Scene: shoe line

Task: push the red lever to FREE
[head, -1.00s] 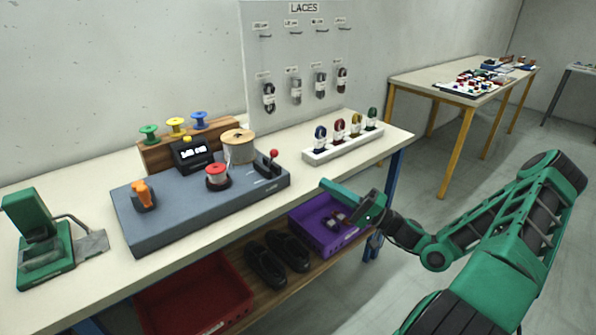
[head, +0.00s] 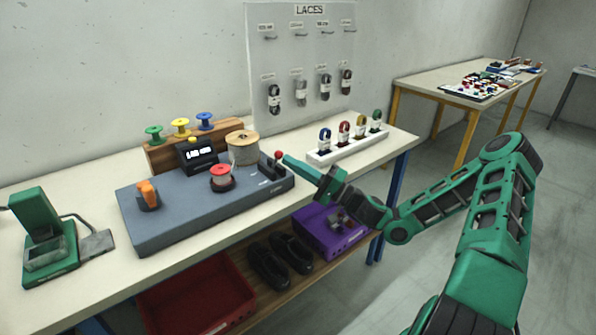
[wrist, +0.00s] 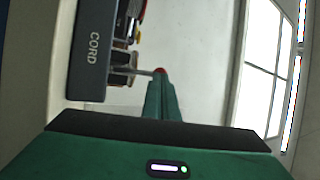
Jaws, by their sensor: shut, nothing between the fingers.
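The red-knobbed lever (head: 278,155) stands at the right end of a blue-grey machine (head: 200,207) on the workbench. My green gripper (head: 288,160) is shut and empty, and its tip is right beside the red knob in the head view. In the wrist view my gripper's fingertips (wrist: 160,75) overlap the red knob (wrist: 160,70), with the lever's thin rod running left to the machine, which is marked CORD. I cannot tell whether the tip touches the knob. No FREE marking is legible.
A white rack (head: 348,149) of small coloured lace bundles stands to the right. A purple bin (head: 318,240) sits on the shelf below.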

